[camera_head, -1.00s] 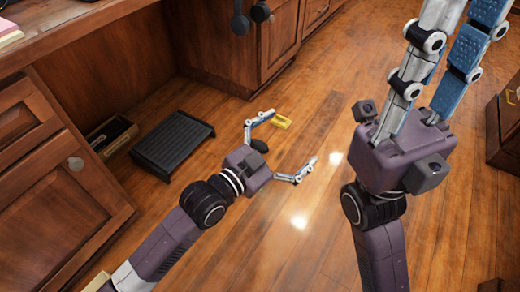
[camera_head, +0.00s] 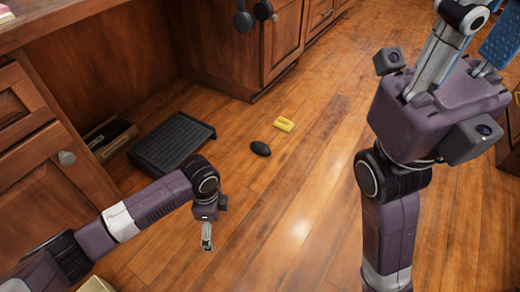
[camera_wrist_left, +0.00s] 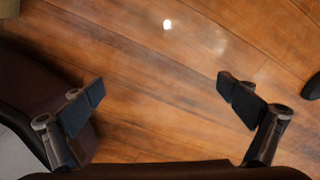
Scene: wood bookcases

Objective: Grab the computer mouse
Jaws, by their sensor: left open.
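The computer mouse (camera_head: 260,148) is a small black oval lying on the wood floor, right of the black footrest in the head view. My left gripper (camera_head: 208,238) points down over the floor, nearer to me and to the left of the mouse, apart from it. In the left wrist view my left gripper (camera_wrist_left: 160,92) is open, with only bare floor between its fingers. A dark rounded thing is cut off at the right edge there; I cannot tell if it is the mouse.
A yellow block (camera_head: 284,124) lies just beyond the mouse. A black ribbed footrest (camera_head: 173,145) stands to the left, with an open box (camera_head: 108,135) behind it. Wooden cabinets (camera_head: 40,160) border the floor at left and back.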

